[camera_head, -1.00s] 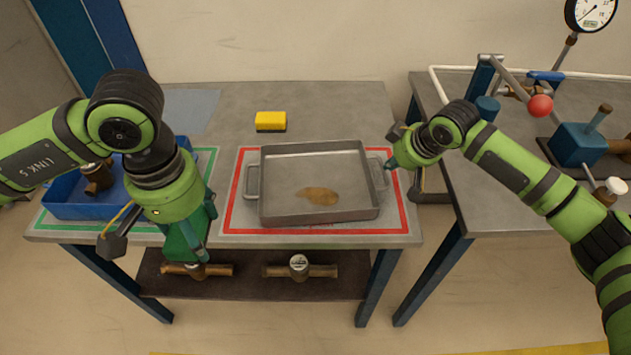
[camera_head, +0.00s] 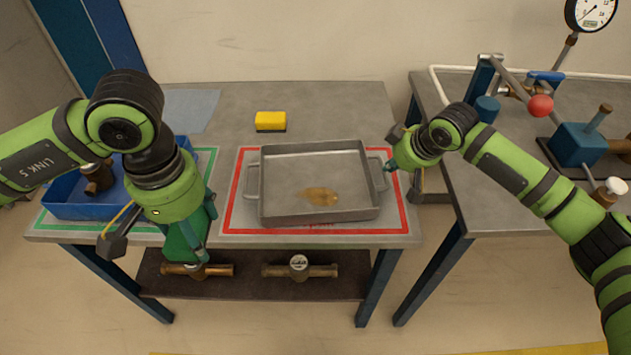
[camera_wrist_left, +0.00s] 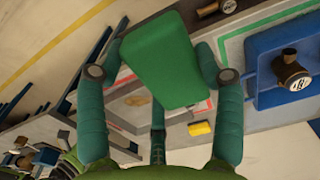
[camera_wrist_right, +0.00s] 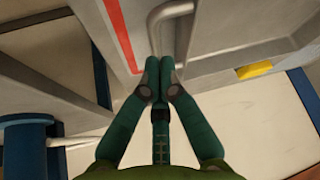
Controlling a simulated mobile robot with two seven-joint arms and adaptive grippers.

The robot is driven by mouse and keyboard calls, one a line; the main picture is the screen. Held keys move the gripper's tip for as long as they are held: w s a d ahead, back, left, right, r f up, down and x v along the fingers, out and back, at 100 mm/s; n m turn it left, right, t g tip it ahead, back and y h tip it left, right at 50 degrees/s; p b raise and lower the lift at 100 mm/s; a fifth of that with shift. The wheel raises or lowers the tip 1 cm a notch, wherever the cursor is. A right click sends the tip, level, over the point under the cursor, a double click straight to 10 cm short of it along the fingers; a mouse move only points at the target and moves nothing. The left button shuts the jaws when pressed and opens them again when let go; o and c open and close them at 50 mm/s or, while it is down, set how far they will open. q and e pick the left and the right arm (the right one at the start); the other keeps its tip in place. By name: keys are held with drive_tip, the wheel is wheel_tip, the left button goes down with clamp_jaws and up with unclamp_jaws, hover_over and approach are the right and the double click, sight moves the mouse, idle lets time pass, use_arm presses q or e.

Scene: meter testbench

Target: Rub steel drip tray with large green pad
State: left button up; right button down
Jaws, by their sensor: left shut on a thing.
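The steel drip tray (camera_head: 350,213) lies on the bench inside a red outlined area, with a yellow-brown stain (camera_head: 320,196) on its floor. My left gripper (camera_head: 192,248) is shut on the large green pad (camera_wrist_left: 165,60), which fills much of the left wrist view. In the head view the pad is partly hidden by the fingers, left of the tray and over the bench's front edge, apart from the tray. My right gripper (camera_wrist_right: 159,64) has its fingers closed together around the tray's right handle (camera_wrist_right: 156,32).
A blue bin (camera_head: 70,204) with brass fittings stands at the left in a green outline. A yellow sponge (camera_head: 271,121) lies behind the tray. A second bench with a gauge (camera_head: 591,12) and valves stands at the right. Brass meters lie on the lower shelf (camera_head: 250,288).

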use_arm(q)
drive_tip(key=shift+f, duration=0.1)
use_arm(e)
drive_tip(key=shift+f, duration=0.7)
use_arm(q)
wheel_tip(320, 180, up, 7)
drive_tip(key=p, duration=0.6)
drive_tip(key=shift+f, duration=0.2)
use_arm(e)
wheel_tip(320, 180, up, 6)
drive_tip(key=v, duration=1.2)
